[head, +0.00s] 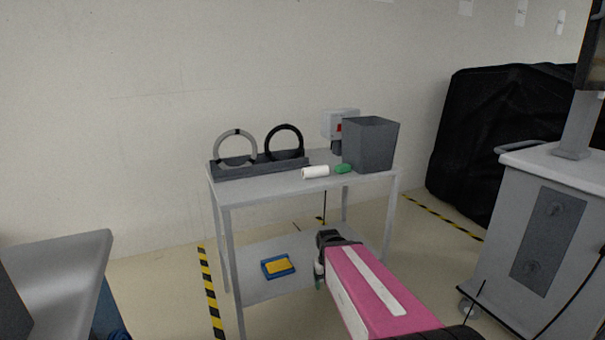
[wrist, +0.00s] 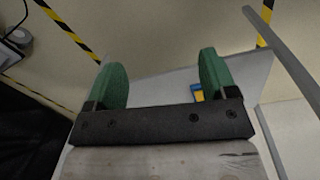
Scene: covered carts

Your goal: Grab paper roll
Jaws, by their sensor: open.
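A white paper roll (head: 315,172) lies on its side on the top of the grey cart (head: 270,188), near the front edge, in the head view. A small green item (head: 344,169) lies just right of it. My gripper (head: 319,270) is below and in front of the cart top, apart from the roll. In the wrist view my gripper (wrist: 163,80) has its two green fingers spread wide with nothing between them. The paper roll does not show in the wrist view.
A dark holder with two rings (head: 258,164) and a grey bin (head: 371,145) stand on the cart top. A blue and yellow item (head: 278,267) lies on the lower shelf. Another cart (head: 545,220) stands at right, a grey surface (head: 60,262) at left.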

